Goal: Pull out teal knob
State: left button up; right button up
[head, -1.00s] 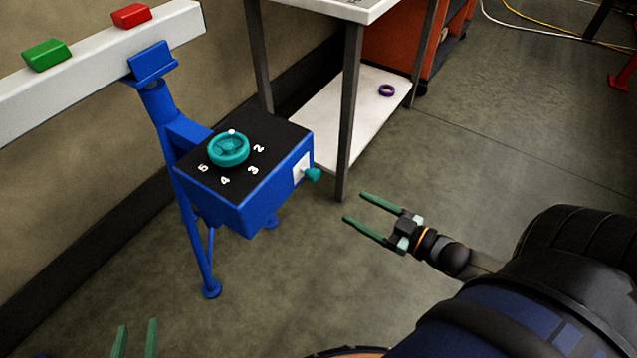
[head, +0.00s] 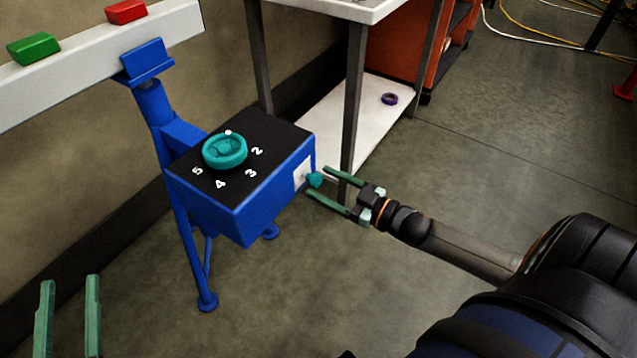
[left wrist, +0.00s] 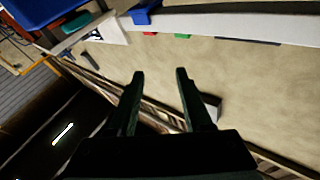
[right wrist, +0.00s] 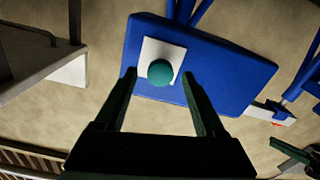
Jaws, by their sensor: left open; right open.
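The teal knob (head: 315,180) sticks out from a white plate (head: 302,172) on the right side of the blue box (head: 240,205). My right gripper (head: 318,180) is open, with its fingers on either side of the knob in the head view. In the right wrist view the knob (right wrist: 161,72) shows just beyond and between the fingertips (right wrist: 158,73); I cannot tell whether they touch it. My left gripper (head: 68,282) is open and empty at the lower left, away from the box.
A teal dial wheel (head: 225,151) with numbers sits on the box's black top. A white beam (head: 85,62) carries a green block (head: 33,48) and a red block (head: 126,11). A table leg (head: 352,110) stands close behind the knob. A purple ring (head: 390,99) lies on the lower shelf.

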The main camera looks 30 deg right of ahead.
pick_arm(q)
jog(key=shift+s+d+r+m+t+h, duration=0.1)
jog(key=shift+s+r+m+t+h, duration=0.15)
jog(key=shift+r, duration=0.5)
jog(key=shift+s+r+m+t+h, duration=0.15)
jog(key=shift+r+m+t+h, duration=0.15)
jog(key=shift+r, duration=0.45)
pick_arm(e)
jog(key=shift+x, duration=1.1)
grip_shut()
